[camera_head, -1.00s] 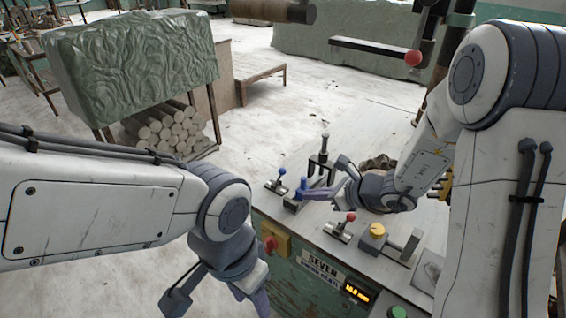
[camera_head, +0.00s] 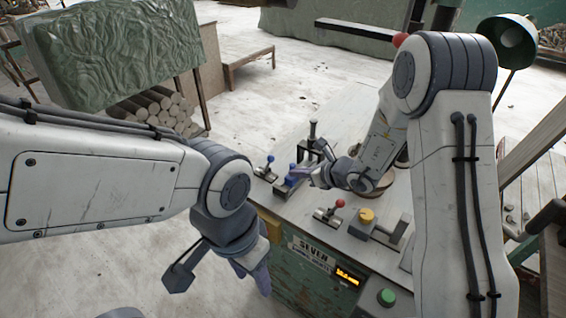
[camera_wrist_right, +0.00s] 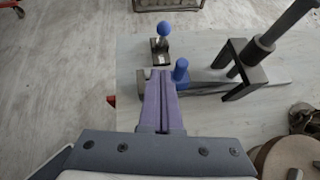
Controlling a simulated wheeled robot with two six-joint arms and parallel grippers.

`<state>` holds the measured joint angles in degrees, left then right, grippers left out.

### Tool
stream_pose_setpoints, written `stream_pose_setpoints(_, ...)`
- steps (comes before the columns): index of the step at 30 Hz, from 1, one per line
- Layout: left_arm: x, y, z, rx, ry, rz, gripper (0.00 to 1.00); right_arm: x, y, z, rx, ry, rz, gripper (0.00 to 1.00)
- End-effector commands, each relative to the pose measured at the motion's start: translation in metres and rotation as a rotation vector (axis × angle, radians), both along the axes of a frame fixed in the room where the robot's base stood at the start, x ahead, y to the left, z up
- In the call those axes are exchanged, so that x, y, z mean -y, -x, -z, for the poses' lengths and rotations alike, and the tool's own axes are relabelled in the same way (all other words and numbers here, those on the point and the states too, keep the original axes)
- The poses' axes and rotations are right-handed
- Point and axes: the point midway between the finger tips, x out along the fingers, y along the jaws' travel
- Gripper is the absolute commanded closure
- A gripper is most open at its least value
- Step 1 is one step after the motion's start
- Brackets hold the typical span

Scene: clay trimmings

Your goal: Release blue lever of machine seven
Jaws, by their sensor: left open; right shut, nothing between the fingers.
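The machine (camera_head: 296,285) bears a "SEVEN" label on its green front. On its grey top stands a lever with a blue ball knob (camera_head: 270,159), also in the right wrist view (camera_wrist_right: 163,31). Beside it is a thicker blue handle (camera_head: 291,177), which also shows in the right wrist view (camera_wrist_right: 181,72). My right gripper (camera_head: 308,174) is shut and empty; its purple fingers (camera_wrist_right: 158,76) lie right beside the blue handle. I cannot tell whether they touch it. My left gripper (camera_head: 222,278) is open, hanging low in front of the machine, away from the levers.
A red-knobbed lever (camera_head: 339,204), a yellow knob (camera_head: 366,215) and a green button (camera_head: 386,297) are on the machine. A black upright clamp (camera_head: 313,143) stands behind the blue handle. A lamp (camera_head: 508,44) is at the back right.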

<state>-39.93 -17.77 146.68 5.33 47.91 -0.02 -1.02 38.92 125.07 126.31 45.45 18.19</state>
Motion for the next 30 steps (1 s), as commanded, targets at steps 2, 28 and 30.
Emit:
stream_pose_setpoints(2,0.000,0.000,-0.004,0.000,0.000,0.000,0.50,-0.011,-0.009,0.010,-0.003,0.001,-0.004,1.00)
stream_pose_setpoints(28,0.000,0.000,-0.024,0.000,0.000,0.000,0.50,-0.043,-0.052,0.013,-0.001,0.002,0.005,1.00)
stream_pose_setpoints(30,0.000,0.000,-0.026,0.000,0.000,0.000,0.50,-0.043,-0.052,0.012,-0.004,0.008,0.007,1.00)
